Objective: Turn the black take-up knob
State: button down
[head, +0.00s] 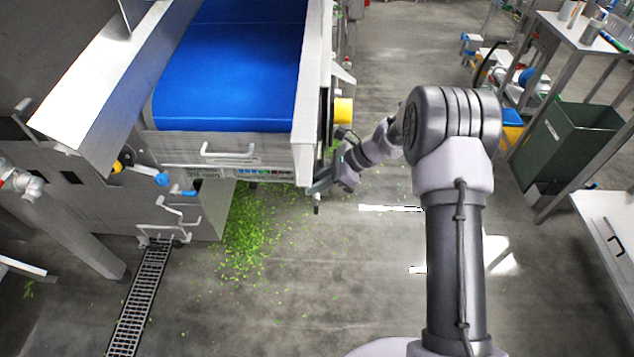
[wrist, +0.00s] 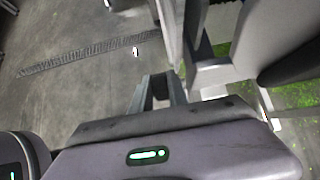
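My gripper (head: 320,187) is low beside the near right corner of the conveyor, close to its side frame. I cannot pick out the black take-up knob with certainty. A small dark piece shows just below the gripper in the head view, but I cannot tell whether it is the knob or part of my gripper. Whether anything touches the fingers is also unclear.
The conveyor has a blue belt (head: 230,70) and a yellow part (head: 343,110) on its right side, above the gripper. Green leaf scraps (head: 250,230) litter the floor below. A drain grate (head: 140,295) lies at left. A dark green bin (head: 570,140) stands at right. Open floor lies between.

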jog(key=shift+d+f+b, duration=0.1)
jog(key=shift+b, duration=0.2)
jog(key=y+b, duration=0.2)
jog(key=y, duration=0.1)
jog(key=shift+d+f+b, duration=0.15)
jog(key=shift+f+b, duration=0.1)
jog(key=shift+b, duration=0.1)
jog(key=y+b, duration=0.1)
jog(key=y, duration=0.1)
jog(key=y+b, duration=0.1)
jog(key=b, duration=0.1)
jog(key=shift+d+f+y, duration=0.15)
jog(key=shift+d+y, duration=0.05)
jog(key=shift+y, duration=0.2)
jog(key=y+b, duration=0.2)
jog(key=shift+y, duration=0.3)
jog(key=shift+d+y, duration=0.1)
jog(key=shift+y, duration=0.7)
jog(key=shift+s+y+p, duration=0.1)
jog(key=shift+y+p, duration=0.7)
jog(key=shift+p, duration=0.15)
jog(key=y+p, duration=0.1)
jog(key=p, duration=0.2)
jog(key=shift+y+p, duration=0.5)
jog(key=shift+y, duration=0.1)
jog(key=shift+f, duration=0.15)
